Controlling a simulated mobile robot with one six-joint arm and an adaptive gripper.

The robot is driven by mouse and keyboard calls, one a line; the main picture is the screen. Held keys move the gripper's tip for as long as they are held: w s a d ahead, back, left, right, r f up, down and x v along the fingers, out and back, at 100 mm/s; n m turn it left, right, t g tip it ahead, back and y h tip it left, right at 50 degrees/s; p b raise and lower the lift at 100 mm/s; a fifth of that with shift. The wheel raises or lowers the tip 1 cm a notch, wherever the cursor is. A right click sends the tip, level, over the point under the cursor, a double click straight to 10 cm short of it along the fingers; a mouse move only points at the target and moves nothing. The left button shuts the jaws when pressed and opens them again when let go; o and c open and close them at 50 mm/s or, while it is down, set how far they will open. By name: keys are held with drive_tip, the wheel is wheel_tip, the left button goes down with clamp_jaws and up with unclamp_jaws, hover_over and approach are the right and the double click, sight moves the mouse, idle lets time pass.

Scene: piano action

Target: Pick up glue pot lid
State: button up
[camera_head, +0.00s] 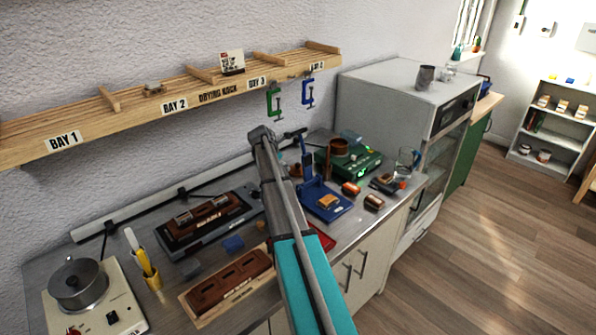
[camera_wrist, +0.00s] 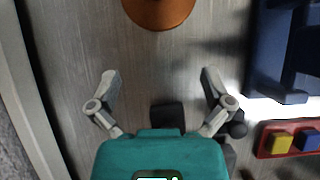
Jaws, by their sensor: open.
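A round copper-brown object (camera_wrist: 158,10), which looks like the glue pot lid, is cut off by the top edge of the wrist view. In the head view a small brown object (camera_head: 296,171) beside the blue press may be the same thing. A brown pot (camera_head: 339,147) stands on a green heater (camera_head: 358,164) toward the far end of the bench. My gripper (camera_wrist: 159,74) is open and empty over the bare bench, with the copper-brown object ahead of its fingertips and apart from them. In the head view my arm hides the fingers.
The blue press (camera_head: 325,202) stands close on the right; it also shows in the wrist view (camera_wrist: 290,60). A red tray (camera_wrist: 265,144) with small blocks is at lower right. The wall is on the left. The drying rack (camera_head: 190,97) with hanging clamps (camera_head: 274,100) is above the bench.

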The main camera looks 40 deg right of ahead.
sight(297, 164)
drive_tip(key=shift+w+d, duration=0.2)
drive_tip(key=shift+d, duration=2.45)
drive_tip(key=shift+d, duration=0.15)
drive_tip(key=shift+d, duration=0.3)
drive_tip(key=shift+d+f, duration=0.2)
drive_tip(key=shift+d, duration=0.05)
drive_tip(key=shift+b+x, duration=1.15)
drive_tip(key=shift+b, duration=0.1)
drive_tip(key=shift+b+x, duration=0.95)
drive_tip(key=shift+x, duration=0.2)
drive_tip(key=shift+s+a+r, duration=0.1)
drive_tip(key=shift+r, duration=0.05)
clamp_jaws()
